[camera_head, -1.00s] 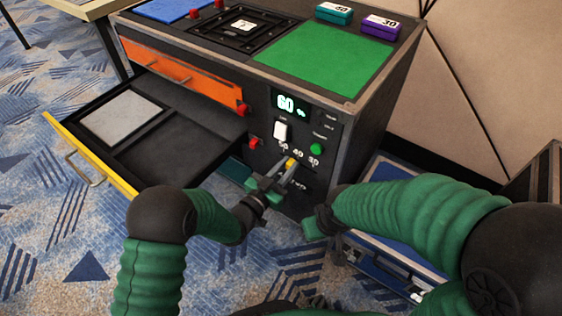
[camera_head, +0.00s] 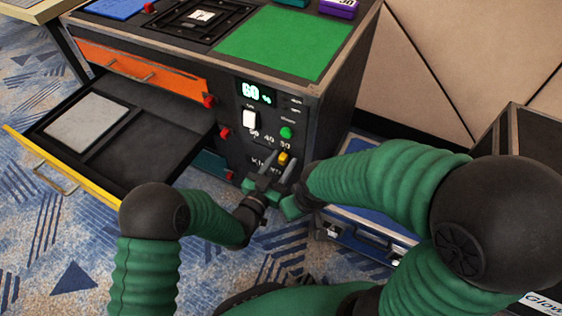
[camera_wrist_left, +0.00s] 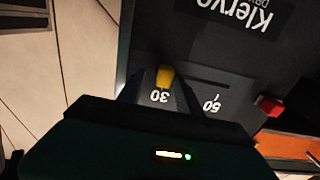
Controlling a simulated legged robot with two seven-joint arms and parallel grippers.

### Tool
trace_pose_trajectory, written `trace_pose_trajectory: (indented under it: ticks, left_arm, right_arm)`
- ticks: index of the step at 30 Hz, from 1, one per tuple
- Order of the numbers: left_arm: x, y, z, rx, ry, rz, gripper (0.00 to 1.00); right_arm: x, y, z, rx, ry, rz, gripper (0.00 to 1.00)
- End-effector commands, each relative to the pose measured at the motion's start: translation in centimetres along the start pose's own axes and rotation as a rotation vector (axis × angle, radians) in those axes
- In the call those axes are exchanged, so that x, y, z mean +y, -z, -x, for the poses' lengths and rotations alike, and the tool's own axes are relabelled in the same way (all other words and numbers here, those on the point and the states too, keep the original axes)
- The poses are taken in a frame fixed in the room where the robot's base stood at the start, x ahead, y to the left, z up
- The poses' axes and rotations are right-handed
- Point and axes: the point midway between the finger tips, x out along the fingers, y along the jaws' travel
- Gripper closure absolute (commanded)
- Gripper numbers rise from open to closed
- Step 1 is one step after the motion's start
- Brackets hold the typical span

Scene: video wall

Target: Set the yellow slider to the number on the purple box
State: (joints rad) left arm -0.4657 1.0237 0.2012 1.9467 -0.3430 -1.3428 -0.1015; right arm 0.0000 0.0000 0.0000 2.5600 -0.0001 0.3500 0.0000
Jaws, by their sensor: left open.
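The yellow slider (camera_head: 283,158) is on the front panel of the black cabinet, under the right-hand label 30. In the left wrist view the slider (camera_wrist_left: 166,77) stands in line with the 30, at the end of its slot away from the 50. The purple box (camera_head: 339,8) is at the top edge of the head view, partly cut off, with 30 on its label. My left gripper (camera_head: 279,170) is open, its fingers on either side of the slider; contact is unclear. My right gripper (camera_head: 291,208) is partly hidden beside it, its jaws unclear.
A white switch (camera_head: 250,119) and a green button (camera_head: 287,132) are above the slider. The yellow-fronted drawer (camera_head: 62,172) stands open at left. A blue case (camera_head: 365,234) is on the floor at right, behind my right arm.

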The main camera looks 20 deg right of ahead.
Motion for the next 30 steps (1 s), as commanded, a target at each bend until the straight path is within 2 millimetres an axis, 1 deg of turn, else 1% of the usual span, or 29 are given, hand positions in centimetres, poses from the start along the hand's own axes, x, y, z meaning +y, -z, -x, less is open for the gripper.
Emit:
trace_pose_trajectory:
  ticks: [4,7,8,11,15,18,21,25,27,30]
  left_arm:
    - [-0.1,0.1,0.2,0.0,0.002,0.0,0.58]
    - [-0.1,0.2,1.4,-0.003,0.002,0.001,0.58]
    - [-0.1,0.3,2.0,-0.004,0.003,0.002,0.58]
    - [-0.1,0.4,4.6,-0.006,0.003,0.002,0.58]
    - [-0.1,0.4,8.9,-0.007,0.004,0.004,0.58]
    - [-0.1,0.3,11.8,-0.007,0.003,0.004,0.58]
    - [0.0,0.1,14.2,-0.007,0.002,0.004,0.58]
    - [0.0,-0.1,16.1,-0.005,0.001,0.002,0.58]
    - [0.0,-0.1,16.6,-0.002,0.001,0.002,0.58]
    - [0.0,-0.1,16.9,-0.002,0.001,0.001,0.58]
  right_arm:
    - [0.0,0.1,0.2,0.0,0.0,0.0,0.64]
    - [0.0,0.2,0.9,0.0,0.0,0.0,0.64]
    - [0.0,0.3,1.2,0.0,0.0,0.0,0.64]
    - [0.0,0.6,2.4,0.0,0.0,0.0,0.64]
    - [0.0,0.9,3.9,0.0,0.0,0.0,0.64]
    - [0.0,1.1,4.7,0.0,0.0,0.0,0.64]
    - [0.0,1.2,5.2,0.0,0.0,0.0,0.64]
    - [0.0,1.3,5.6,0.0,0.0,0.0,0.64]
    - [0.0,1.3,5.6,0.0,0.0,0.0,0.64]
    - [0.0,1.3,5.6,0.0,0.0,0.0,0.64]
